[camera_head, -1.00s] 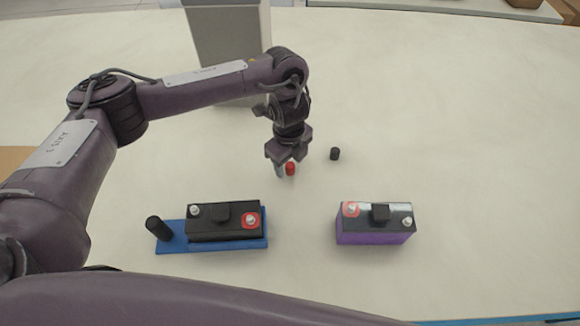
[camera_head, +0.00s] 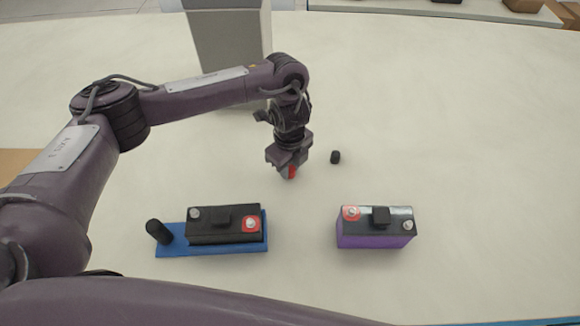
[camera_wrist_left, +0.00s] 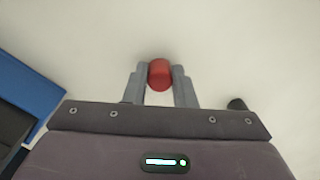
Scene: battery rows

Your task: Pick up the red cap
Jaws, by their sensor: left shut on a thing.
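The red cap (camera_head: 292,172) is between the fingertips of my left gripper (camera_head: 288,170), partly hidden by them in the head view. In the left wrist view the red cap (camera_wrist_left: 160,74) sits between the two grey fingers of my left gripper (camera_wrist_left: 159,80), with a finger against each side. The left gripper is shut on it, at or just above the white table; the exact height cannot be told. My right gripper is not in view.
A black cap (camera_head: 335,157) stands to the right of the gripper. A grey box (camera_head: 228,50) stands behind my arm. The table's right side is clear.

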